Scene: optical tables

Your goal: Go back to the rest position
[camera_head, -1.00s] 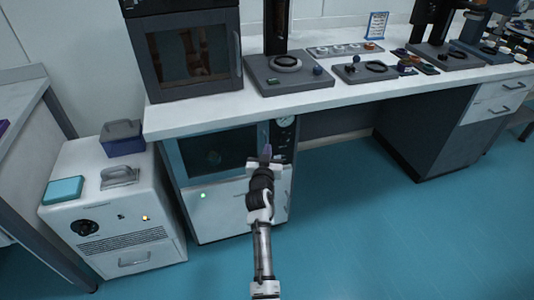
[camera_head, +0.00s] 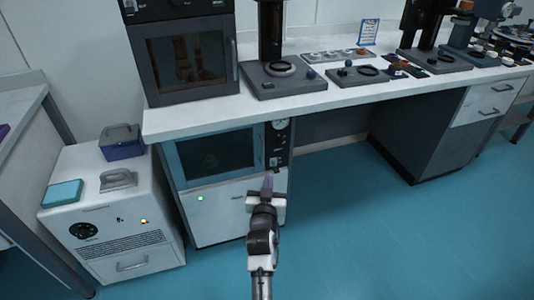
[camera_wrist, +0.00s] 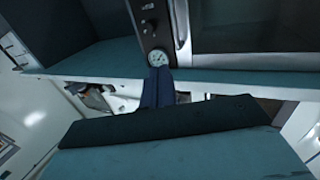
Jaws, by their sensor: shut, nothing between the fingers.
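My gripper (camera_head: 268,185) is in the lower middle of the head view, at the end of my arm, which reaches up from the bottom edge. Its fingers are together with nothing between them. It appears in front of the lower right part of the cabinet with a dark window (camera_head: 215,153) under the bench. In the wrist view the shut dark blue fingers (camera_wrist: 158,88) point toward a round gauge (camera_wrist: 183,59) on a dark panel. I cannot tell the exact gap between the fingertips and the cabinet.
The white bench top (camera_head: 345,97) runs above, with a dark oven (camera_head: 188,62) and stands with rings on it. A white box unit (camera_head: 115,225) with a blue case (camera_head: 122,142) stands left. The blue floor (camera_head: 400,235) to the right is clear.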

